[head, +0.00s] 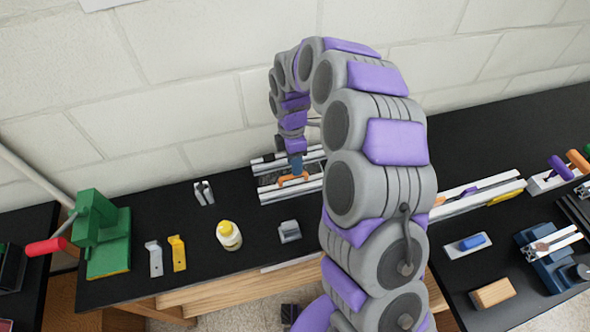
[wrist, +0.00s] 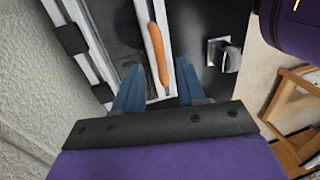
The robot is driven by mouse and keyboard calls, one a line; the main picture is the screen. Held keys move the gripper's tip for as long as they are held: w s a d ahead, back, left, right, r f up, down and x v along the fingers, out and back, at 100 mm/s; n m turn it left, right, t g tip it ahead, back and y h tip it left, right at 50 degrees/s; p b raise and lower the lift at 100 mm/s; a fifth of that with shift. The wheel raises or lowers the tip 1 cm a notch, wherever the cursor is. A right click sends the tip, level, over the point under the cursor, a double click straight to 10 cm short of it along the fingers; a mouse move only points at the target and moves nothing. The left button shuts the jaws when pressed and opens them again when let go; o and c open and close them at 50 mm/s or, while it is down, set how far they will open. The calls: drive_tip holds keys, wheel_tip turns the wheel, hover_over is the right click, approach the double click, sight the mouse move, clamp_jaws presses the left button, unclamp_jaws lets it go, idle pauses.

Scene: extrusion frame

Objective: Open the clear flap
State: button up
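The clear flap (wrist: 118,28) appears as a see-through panel with silvery edge rails in the wrist view, with black hinge-like blocks along its left side. It seems to lie flat on the extrusion frame (head: 272,194) on the black table. An orange handle (wrist: 158,55) runs along the flap's right rail; it also shows in the head view (head: 286,182). My gripper (wrist: 158,88) is open, its two blue fingers apart, with the handle's near end lying between and ahead of them. Contact cannot be told. In the head view my gripper (head: 296,166) is just above the handle.
A grey block (head: 289,231) stands in front of the frame, with a yellow-capped bottle (head: 229,236) to its left. Yellow (head: 178,252) and grey brackets and a green press (head: 102,238) stand farther left. A block wall rises close behind the frame.

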sight(290, 169)
drive_tip(key=shift+s+f, duration=0.15)
drive_tip(key=shift+f, duration=0.65)
drive_tip(key=shift+s+f, duration=0.15)
drive_tip(key=shift+f, duration=0.6)
clamp_jaws()
